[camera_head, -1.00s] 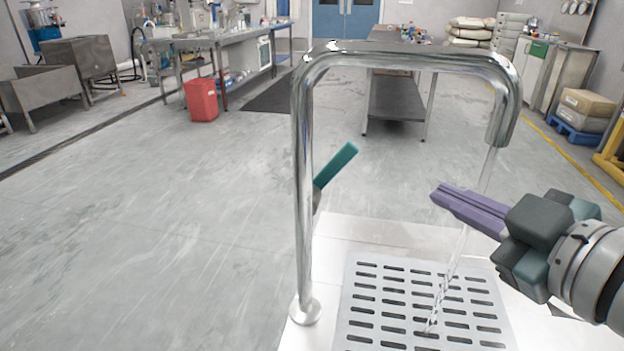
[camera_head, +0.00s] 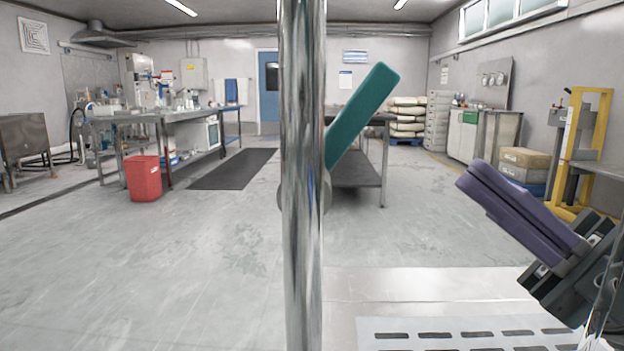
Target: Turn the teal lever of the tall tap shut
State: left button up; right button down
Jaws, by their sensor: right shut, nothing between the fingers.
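The tall tap's chrome post (camera_head: 302,190) stands upright and close in the middle of the camera_head view. Its top and spout are out of the picture. The teal lever (camera_head: 358,115) slants up and to the right from behind the post, and its lower end is partly hidden there. My right gripper (camera_head: 470,182) is at the right, below and to the right of the lever and clear of it. Its purple fingers are closed together with nothing between them, pointing up and left. My left gripper is not in view.
A slotted drain plate (camera_head: 400,330) lies on the pale counter (camera_head: 430,290) at the bottom right. Beyond are open floor, a red bin (camera_head: 143,178) and a steel bench (camera_head: 175,115) at the left. The space between lever and right gripper looks clear.

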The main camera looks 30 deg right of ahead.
aim_at(398, 74)
jog(key=p+x, duration=0.1)
jog(key=x, duration=0.6)
jog(key=shift+w, duration=0.1)
jog(key=shift+a+r+p, duration=0.1)
jog(key=shift+r+p, duration=0.1)
jog(key=shift+p, duration=0.25)
jog(key=r+g+h+p, duration=0.1)
jog(key=p, duration=0.3)
jog(key=a+r+g+h+p, duration=0.1)
jog(key=h+p, duration=0.1)
jog(key=p, duration=0.2)
jog(key=w+r+g+h+p, duration=0.1)
jog(key=h+p, duration=0.1)
jog(key=p, duration=0.2)
jog(key=shift+w+a+r, duration=0.1)
jog(key=shift+a+r, duration=0.1)
jog(key=shift+a, duration=0.2)
jog(key=shift+w+a+p, duration=0.15)
jog(key=shift+a+p, duration=0.05)
jog(key=shift+p, duration=0.35)
jog(key=shift+w+a, duration=0.1)
jog(key=shift+a, duration=0.1)
jog(key=shift+d, duration=0.1)
